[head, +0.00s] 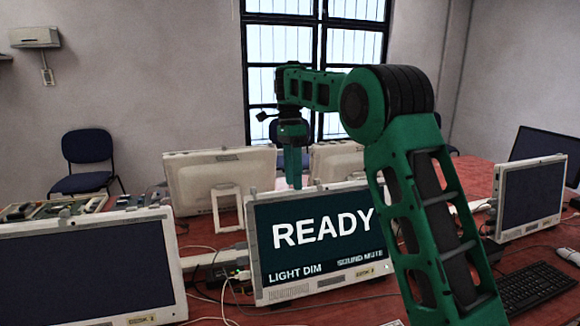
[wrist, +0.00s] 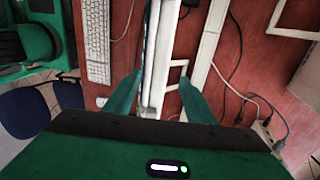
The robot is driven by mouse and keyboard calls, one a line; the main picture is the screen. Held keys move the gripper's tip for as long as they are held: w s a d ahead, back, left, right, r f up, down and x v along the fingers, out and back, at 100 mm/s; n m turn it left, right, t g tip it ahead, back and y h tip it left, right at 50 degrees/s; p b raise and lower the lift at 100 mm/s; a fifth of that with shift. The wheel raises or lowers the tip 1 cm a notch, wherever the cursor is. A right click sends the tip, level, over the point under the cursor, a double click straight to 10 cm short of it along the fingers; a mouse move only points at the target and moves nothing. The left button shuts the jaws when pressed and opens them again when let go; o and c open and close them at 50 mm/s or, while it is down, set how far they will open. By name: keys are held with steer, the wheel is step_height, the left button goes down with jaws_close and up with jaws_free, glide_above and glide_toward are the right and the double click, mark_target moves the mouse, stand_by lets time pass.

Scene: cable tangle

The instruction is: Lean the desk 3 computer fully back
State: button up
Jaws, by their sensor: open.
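A white all-in-one computer (head: 315,245) stands at the centre of the red desk in the head view, its lit screen reading READY, LIGHT DIM and SOUND MUTE. Its small yellow desk label is too small to read surely. It looks close to upright. My gripper (head: 293,180) is at its top edge, pointing down. In the wrist view the computer (wrist: 154,60) shows edge-on from above as a thin white strip. The open fingers of my gripper (wrist: 160,77) are on either side of that strip, with gaps; no grip shows. A white stand frame (wrist: 179,74) shows behind it.
A dark-screened computer (head: 90,270) stands at left and another (head: 528,200) at right. White computer backs (head: 222,180) face me across the desk. Cables (wrist: 235,90) lie loose behind the central computer. A white keyboard (wrist: 95,40) and black keyboard (head: 537,287) lie on the desk.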

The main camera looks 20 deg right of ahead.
steer(key=v, duration=0.4)
steer(key=shift+w+r, duration=0.1)
steer(key=shift+r, duration=0.25)
